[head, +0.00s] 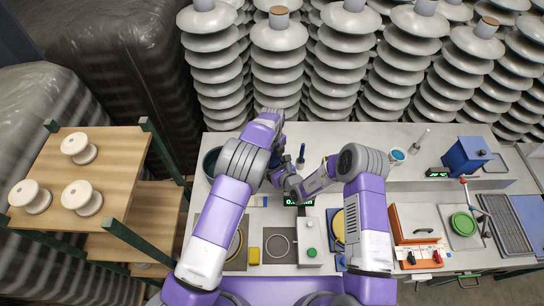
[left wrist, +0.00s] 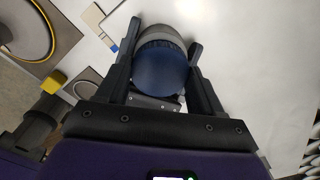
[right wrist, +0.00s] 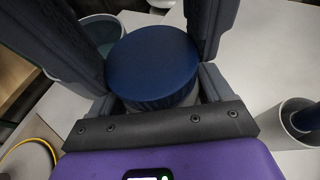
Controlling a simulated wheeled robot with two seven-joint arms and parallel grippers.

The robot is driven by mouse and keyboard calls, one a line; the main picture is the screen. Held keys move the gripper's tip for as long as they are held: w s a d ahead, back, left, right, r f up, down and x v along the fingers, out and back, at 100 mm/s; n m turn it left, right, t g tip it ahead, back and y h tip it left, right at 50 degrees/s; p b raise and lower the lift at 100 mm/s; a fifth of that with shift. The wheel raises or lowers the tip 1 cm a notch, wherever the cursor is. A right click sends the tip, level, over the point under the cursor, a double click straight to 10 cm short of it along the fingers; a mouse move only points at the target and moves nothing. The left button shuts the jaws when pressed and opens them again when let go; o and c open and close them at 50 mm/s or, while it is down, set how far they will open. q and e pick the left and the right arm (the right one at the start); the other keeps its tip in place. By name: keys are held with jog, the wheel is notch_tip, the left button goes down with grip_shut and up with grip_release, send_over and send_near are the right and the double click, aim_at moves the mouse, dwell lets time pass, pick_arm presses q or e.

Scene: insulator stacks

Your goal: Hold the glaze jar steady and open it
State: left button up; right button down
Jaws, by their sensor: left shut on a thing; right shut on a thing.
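The glaze jar has a round dark blue lid and a grey body. In the left wrist view the lid (left wrist: 162,72) and a grey part of the jar (left wrist: 165,34) lie between the fingers of my left gripper (left wrist: 167,45), which is shut on the jar. In the right wrist view the lid's flat top (right wrist: 153,62) faces the camera, with the grey body (right wrist: 160,104) partly showing below. My right gripper's fingers flank it and are shut on the jar; whether they touch lid or body is unclear. In the head view my grippers meet near the worktop's middle and hide the jar.
A dark bowl (head: 211,163) stands left of my grippers, and a blue-handled tool (head: 301,154) stands behind. A yellow block (head: 254,256), a button box (head: 309,237) and an orange box (head: 414,228) lie nearer. Shelves with white spools (head: 82,198) stand left; insulator stacks (head: 278,60) rise behind.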

pick_arm(q)
jog(key=shift+c, duration=0.6)
jog(key=shift+n, duration=1.7)
jog(key=o, duration=1.2)
jog(key=shift+c, duration=0.2)
jog(key=shift+r, duration=0.1)
